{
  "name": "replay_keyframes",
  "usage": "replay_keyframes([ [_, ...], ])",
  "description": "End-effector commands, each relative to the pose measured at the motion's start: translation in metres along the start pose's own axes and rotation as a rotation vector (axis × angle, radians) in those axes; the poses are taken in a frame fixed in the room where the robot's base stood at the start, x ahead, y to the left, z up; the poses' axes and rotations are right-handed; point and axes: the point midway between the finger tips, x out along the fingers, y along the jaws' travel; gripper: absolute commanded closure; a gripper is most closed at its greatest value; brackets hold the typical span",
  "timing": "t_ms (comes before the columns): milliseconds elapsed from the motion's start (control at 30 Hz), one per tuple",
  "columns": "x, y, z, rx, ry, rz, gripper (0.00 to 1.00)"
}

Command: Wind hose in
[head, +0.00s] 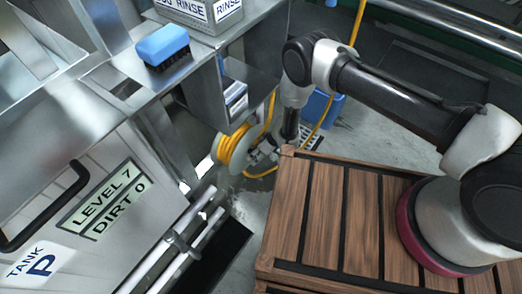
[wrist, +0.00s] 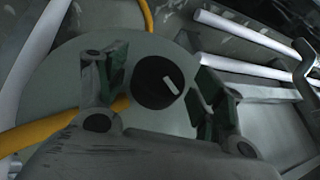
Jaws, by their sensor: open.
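The yellow hose (head: 228,151) is wound on a reel with a pale round flange (head: 241,148), low on the side of the metal machine. Loose hose runs up from it and along the floor. My gripper (head: 260,152) is at the front of the reel, partly hidden by my arm. In the wrist view, its two fingers are apart, one on each side of a dark round knob (wrist: 158,82) with a white mark. The knob sits on the pale flange (wrist: 60,80). I cannot tell whether the fingers touch it. Yellow hose (wrist: 65,127) shows behind the left finger.
A wooden slatted platform (head: 325,210) lies close to the right of the reel. A steel tank front (head: 130,160) with a dark handle and white pipes (head: 180,245) stand at left. A blue box (head: 322,108) stands behind my arm.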

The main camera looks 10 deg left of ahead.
Motion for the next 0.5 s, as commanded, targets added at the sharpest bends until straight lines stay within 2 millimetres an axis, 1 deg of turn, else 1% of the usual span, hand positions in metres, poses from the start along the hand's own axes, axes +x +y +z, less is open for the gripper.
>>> replay_keyframes([
  [167, -0.035, 0.001, -0.002, 0.002, 0.002, 0.002, 0.31],
  [300, -0.067, 0.001, -0.002, 0.002, 0.002, 0.001, 0.31],
  [400, -0.087, 0.000, -0.001, 0.002, 0.001, 0.000, 0.31],
  [500, -0.101, 0.000, -0.001, 0.000, 0.000, 0.000, 0.31],
])
